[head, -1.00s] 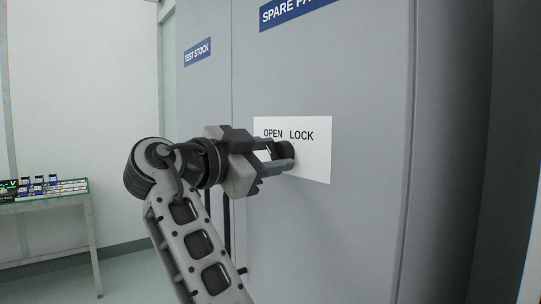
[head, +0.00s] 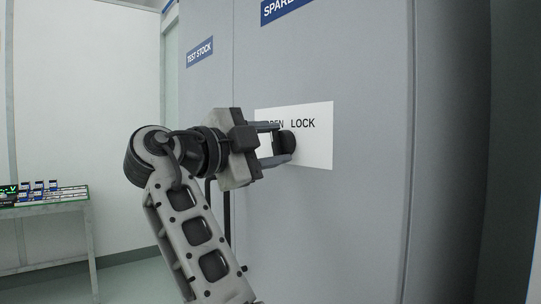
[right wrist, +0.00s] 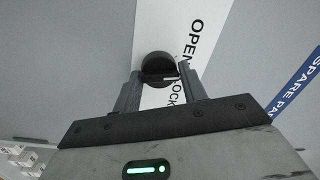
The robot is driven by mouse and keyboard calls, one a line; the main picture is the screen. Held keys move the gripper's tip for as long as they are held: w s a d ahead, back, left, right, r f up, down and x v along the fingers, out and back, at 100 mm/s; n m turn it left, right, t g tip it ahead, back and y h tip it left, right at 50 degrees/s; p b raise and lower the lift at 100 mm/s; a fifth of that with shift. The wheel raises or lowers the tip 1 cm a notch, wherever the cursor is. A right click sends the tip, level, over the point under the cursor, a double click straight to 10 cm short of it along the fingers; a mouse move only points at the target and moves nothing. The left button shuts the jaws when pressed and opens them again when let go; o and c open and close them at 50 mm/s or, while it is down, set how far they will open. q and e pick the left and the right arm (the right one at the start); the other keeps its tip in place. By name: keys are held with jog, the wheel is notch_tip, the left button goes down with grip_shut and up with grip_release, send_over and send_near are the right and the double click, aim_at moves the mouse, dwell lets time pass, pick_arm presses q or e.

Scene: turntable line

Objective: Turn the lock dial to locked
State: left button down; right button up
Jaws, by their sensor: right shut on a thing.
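The lock dial (head: 287,142) is a dark round knob on a white plate (head: 318,152) marked OPEN and LOCK, fixed to the grey cabinet door. My right gripper (head: 279,143) reaches it from the left and is shut on the dial, one finger above and one below. In the right wrist view, the dial (right wrist: 157,66) sits between the two finger ends, with a small white mark near its lower edge. The upper finger covers part of the word OPEN in the head view. I cannot tell exactly where the dial points. My left gripper is not in view.
The cabinet's grey doors (head: 330,75) carry blue signs, TEST STOCK (head: 200,52) and a cut-off SPARE one (head: 283,10). A bench (head: 45,208) with small items stands at the far left. The floor between bench and cabinet looks clear.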

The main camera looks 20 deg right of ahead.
jog(key=m, duration=0.1)
jog(key=m+b, duration=0.1)
jog(key=m, duration=0.3)
jog(key=shift+f+h, duration=0.3)
jog(key=shift+m+g+b, duration=0.3)
jog(key=shift+m+b, duration=0.1)
jog(key=shift+m, duration=0.6)
jog(key=m, duration=0.3)
jog(key=shift+w, duration=0.1)
jog(key=shift+m+g, duration=0.4)
jog(key=shift+m, duration=0.8)
jog(key=o, duration=0.9)
jog(key=shift+m+h, duration=0.3)
jog(key=shift+o, duration=0.2)
jog(key=shift+r, duration=0.1)
